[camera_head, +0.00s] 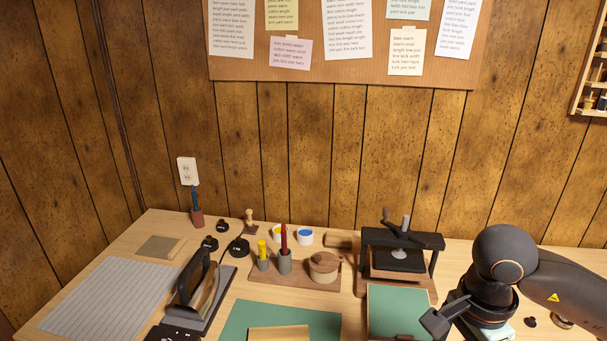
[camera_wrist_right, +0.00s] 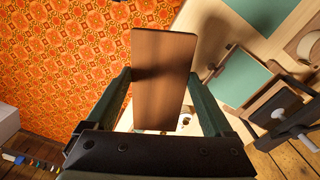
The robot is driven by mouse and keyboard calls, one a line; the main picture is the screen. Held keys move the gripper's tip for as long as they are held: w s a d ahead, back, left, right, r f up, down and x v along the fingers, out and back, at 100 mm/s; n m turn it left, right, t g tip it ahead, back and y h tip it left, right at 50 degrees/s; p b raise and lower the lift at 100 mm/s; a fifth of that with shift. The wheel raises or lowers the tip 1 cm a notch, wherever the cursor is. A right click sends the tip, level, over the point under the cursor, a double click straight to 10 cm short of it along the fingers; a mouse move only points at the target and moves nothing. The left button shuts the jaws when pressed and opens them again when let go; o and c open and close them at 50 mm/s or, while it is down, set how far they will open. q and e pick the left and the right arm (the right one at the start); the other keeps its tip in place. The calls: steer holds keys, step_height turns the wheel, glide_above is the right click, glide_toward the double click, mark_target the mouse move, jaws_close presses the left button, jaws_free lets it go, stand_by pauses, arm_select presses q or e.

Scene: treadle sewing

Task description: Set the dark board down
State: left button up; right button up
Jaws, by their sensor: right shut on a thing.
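The dark board (camera_wrist_right: 163,75) is a flat brown wooden piece in the right wrist view. My right gripper (camera_wrist_right: 159,76) is shut on it, with one finger along each long edge. The board extends beyond the fingertips. Behind it I see the table's front edge and the orange patterned floor; its height above the table is unclear. In the head view my right arm comes in from the lower right, and part of the right gripper (camera_head: 436,321) shows over the table. I cannot make out the held board there. My left gripper is not in view.
A green panel (camera_head: 398,309) lies before a small screw press (camera_head: 402,242). A green mat (camera_head: 265,320) lies at front centre. A wooden tray (camera_head: 297,277) holds pots. A dark iron-like tool (camera_head: 195,285) stands left, beside a lined sheet (camera_head: 105,295).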

steer(key=n, duration=0.1)
steer(key=a+n, duration=0.1)
steer(key=n, duration=0.2)
steer(key=shift+w+a+f, duration=0.2)
steer(key=shift+w+f, duration=0.05)
steer(key=shift+w, duration=0.1)
steer(key=n, duration=0.2)
steer(key=a+n, duration=0.1)
steer(key=n, duration=0.1)
steer(key=shift+w+a+f, duration=0.1)
steer(key=shift+w+f, duration=0.15)
steer(key=shift+f, duration=0.05)
steer(key=n, duration=0.2)
steer(key=a+n, duration=0.1)
steer(key=shift+w+f+n, duration=0.2)
steer(key=shift+w+n, duration=0.05)
steer(key=shift+n, duration=0.05)
steer(key=n, duration=0.2)
steer(key=a+n, duration=0.1)
steer(key=n, duration=0.1)
steer(key=shift+w+f, duration=0.25)
steer(key=shift+a, duration=0.1)
steer(key=shift+a, duration=0.1)
